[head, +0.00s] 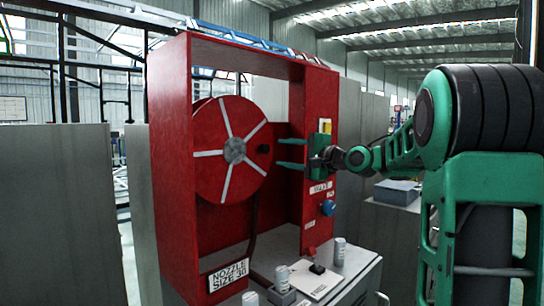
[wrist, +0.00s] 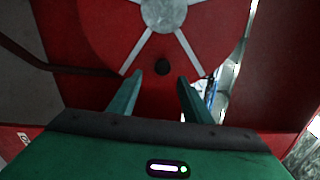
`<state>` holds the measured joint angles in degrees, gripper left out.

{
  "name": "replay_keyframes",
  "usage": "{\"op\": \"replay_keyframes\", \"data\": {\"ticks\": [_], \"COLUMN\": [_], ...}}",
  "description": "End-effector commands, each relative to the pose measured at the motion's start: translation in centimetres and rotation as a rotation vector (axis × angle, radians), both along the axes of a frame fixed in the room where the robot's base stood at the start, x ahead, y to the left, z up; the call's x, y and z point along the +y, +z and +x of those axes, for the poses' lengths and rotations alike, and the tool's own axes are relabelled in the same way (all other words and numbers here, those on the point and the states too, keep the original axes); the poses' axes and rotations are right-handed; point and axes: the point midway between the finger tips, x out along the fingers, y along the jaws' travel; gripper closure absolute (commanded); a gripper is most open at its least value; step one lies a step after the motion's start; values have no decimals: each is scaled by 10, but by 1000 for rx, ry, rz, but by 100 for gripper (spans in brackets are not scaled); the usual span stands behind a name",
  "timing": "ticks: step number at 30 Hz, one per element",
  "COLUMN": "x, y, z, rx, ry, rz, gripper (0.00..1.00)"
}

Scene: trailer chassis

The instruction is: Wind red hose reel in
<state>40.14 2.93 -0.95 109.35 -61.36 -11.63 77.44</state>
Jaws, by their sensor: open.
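The red hose reel (head: 231,150) is a round disc with pale spokes and a grey hub, mounted inside a red frame (head: 172,170). A dark crank knob (head: 264,149) sticks out near the reel's right edge. In the wrist view the reel (wrist: 110,30) fills the upper middle and the knob (wrist: 162,67) sits just beyond and between the fingertips. My gripper (head: 290,153) has its two green fingers apart and points left at the knob, a short gap away. In the wrist view my gripper (wrist: 160,80) is open and empty. A dark hose (head: 254,215) hangs below the reel.
The frame's right panel (head: 319,110) stands close to my gripper and carries labels and a blue knob (head: 328,207). Below, a grey cabinet top (head: 345,262) holds several small cans (head: 282,277) and a white plate with a black switch (head: 316,270). A "NOZZLE SIZE 30" sign (head: 228,275) is at the frame's base.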

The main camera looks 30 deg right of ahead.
Motion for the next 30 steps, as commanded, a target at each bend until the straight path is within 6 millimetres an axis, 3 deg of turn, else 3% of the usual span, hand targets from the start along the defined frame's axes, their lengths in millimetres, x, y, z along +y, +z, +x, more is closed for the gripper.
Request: {"op": "replay_keyframes", "data": {"ticks": [3,9,25,28,30], "x": [-6,-10,-9,-5,0], "y": [0,0,-1,-11,-32], "z": [-16,-29,-29,-31,-36], "rx": [0,1,2,28,79], "ry": [-1,-1,1,-5,-16], "rz": [0,0,-3,-46,-129], "gripper": [55,55,55,55,55]}}
